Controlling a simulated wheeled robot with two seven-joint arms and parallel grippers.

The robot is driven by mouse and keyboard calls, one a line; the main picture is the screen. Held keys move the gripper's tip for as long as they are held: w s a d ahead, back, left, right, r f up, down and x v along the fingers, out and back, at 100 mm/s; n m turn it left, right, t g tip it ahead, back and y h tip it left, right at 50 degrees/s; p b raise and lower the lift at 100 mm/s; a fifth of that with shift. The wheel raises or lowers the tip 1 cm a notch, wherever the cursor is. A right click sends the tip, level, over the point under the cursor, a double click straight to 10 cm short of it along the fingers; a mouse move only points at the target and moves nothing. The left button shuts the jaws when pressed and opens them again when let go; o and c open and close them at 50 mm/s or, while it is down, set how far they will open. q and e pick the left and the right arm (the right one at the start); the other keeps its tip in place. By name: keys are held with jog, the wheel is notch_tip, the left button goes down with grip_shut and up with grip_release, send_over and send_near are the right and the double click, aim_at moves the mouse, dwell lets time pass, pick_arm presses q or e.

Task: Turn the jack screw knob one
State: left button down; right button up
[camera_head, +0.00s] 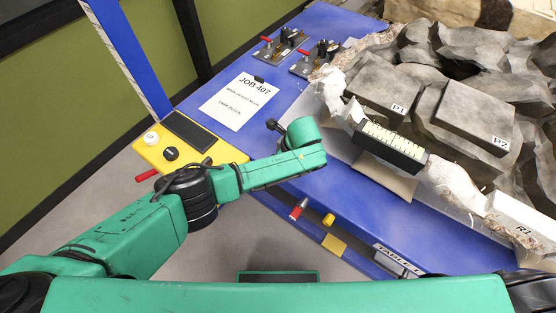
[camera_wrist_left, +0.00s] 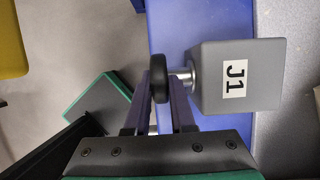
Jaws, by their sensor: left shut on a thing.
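In the left wrist view, the black jack screw knob (camera_wrist_left: 158,76) sits on a short silver shaft on the left side of a grey block labelled J1 (camera_wrist_left: 262,75). My left gripper (camera_wrist_left: 164,88) has its two dark fingers on either side of the knob and is shut on it. The far fingertips are partly hidden by the knob. In the head view my left arm reaches in from the left over the blue table; its gripper, the knob and the J1 block cannot be made out there. My right gripper is not in view.
The blue table (camera_head: 213,72) carries a JOB 407 sheet (camera_head: 238,101), toggle clamps (camera_head: 285,42) and a yellow control box (camera_head: 158,156). Grey rocks with blocks P1 (camera_head: 380,85) and P2 (camera_head: 476,112) fill the right. Red (camera_head: 298,209) and yellow (camera_head: 328,220) knobs are at the front edge.

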pick_arm(q)
jog(key=shift+d+t+y+b, duration=0.15)
jog(key=shift+t+y+b, duration=0.8)
jog(key=shift+y, duration=0.25)
jog(key=c, duration=0.8)
grip_release()
jog(key=shift+s, duration=0.1)
jog(key=shift+o, duration=0.2)
jog(key=b+v, duration=0.1)
jog(key=v, duration=1.1)
jog(key=shift+d, duration=0.1)
